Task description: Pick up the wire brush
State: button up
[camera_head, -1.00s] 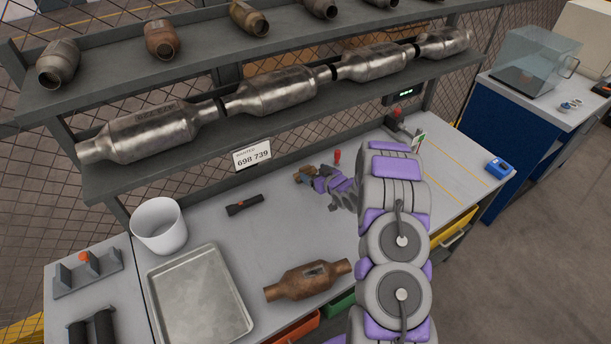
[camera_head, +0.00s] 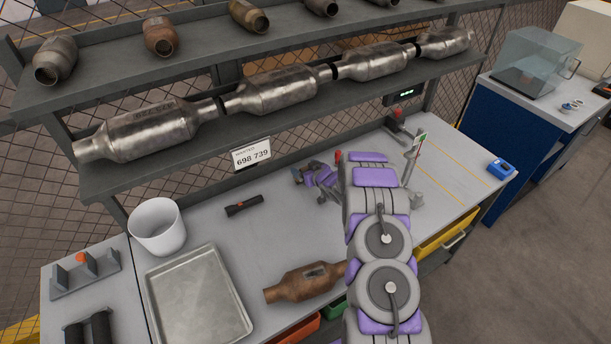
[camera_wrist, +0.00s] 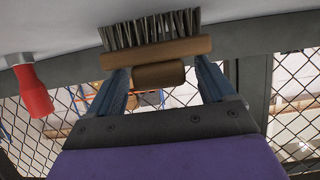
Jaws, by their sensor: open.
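The wire brush (camera_wrist: 157,52) shows in the wrist view, with a brown wooden body and dark grey bristles against the pale bench top. Its body spans across the tips of my gripper (camera_wrist: 162,72), and a rounded wooden part lies between the two fingers. The fingers are apart; I cannot tell whether they touch the wood. In the head view, my gripper (camera_head: 316,176) is low over the back of the bench, left of my arm. The brush is hard to make out there, mostly hidden by the gripper.
A red-handled tool (camera_wrist: 34,92) is beside the gripper in the wrist view. On the bench (camera_head: 225,270) are a black flashlight (camera_head: 244,205), a rusty converter (camera_head: 300,283), a metal tray (camera_head: 196,300) and a white bucket (camera_head: 158,226). A shelf (camera_head: 120,183) with converters overhangs the back.

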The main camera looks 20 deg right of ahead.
jog(key=shift+c, duration=0.2)
jog(key=c, duration=1)
jog(key=shift+c, duration=0.4)
jog(key=shift+r, duration=0.15)
